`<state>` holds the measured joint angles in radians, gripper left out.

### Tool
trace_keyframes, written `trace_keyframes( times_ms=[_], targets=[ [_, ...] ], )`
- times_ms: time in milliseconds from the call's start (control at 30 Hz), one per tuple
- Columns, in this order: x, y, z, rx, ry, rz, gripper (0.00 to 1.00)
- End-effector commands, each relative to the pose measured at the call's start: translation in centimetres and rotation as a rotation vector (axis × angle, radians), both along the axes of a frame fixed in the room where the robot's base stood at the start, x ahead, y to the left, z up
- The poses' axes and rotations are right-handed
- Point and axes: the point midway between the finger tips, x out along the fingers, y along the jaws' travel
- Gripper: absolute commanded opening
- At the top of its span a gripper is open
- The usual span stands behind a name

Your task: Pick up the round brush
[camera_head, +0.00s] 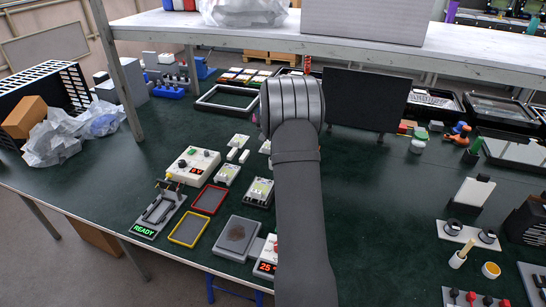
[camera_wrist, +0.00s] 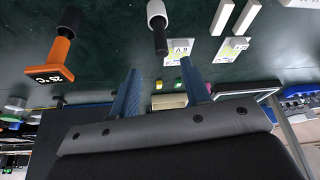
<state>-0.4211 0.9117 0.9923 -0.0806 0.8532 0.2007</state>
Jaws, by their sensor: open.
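My gripper (camera_wrist: 162,86) shows in the wrist view with two blue fingers spread apart and nothing between them. In the head view its fingers are hidden behind my arm. A small pale, wooden-looking stick with a wider lower end (camera_head: 458,259) leans at the right, beside a pot with a yellow inside (camera_head: 491,269); it may be the round brush. A black-handled tool with a white round head (camera_wrist: 157,12) at the top of the wrist view may be it instead. I cannot tell which. Neither touches my gripper.
A shelf (camera_head: 390,55) spans the back above the green table (camera_head: 390,225). A dark panel (camera_head: 365,100) stands behind my arm. Modules, a READY stand (camera_head: 145,231) and coloured trays (camera_head: 209,199) crowd the left. An orange tool (camera_wrist: 55,55) shows in the wrist view.

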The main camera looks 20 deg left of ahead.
Motion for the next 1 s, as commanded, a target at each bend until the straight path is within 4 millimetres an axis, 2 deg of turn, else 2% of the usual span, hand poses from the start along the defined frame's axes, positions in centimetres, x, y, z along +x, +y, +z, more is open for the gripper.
trace_keyframes(
  times_ms=[100,267,533,800,1000],
  targets=[
    [0.9,0.2,-2.5,0.000,0.001,0.000,0.43],
    [1.9,0.5,-4.8,0.000,-0.001,0.000,0.43],
    [2.5,0.7,-6.6,0.000,-0.001,0.000,0.43],
    [3.6,1.2,-10.0,0.001,-0.002,0.001,0.43],
    [3.9,1.3,-10.7,0.002,-0.004,0.000,0.43]
  ],
)
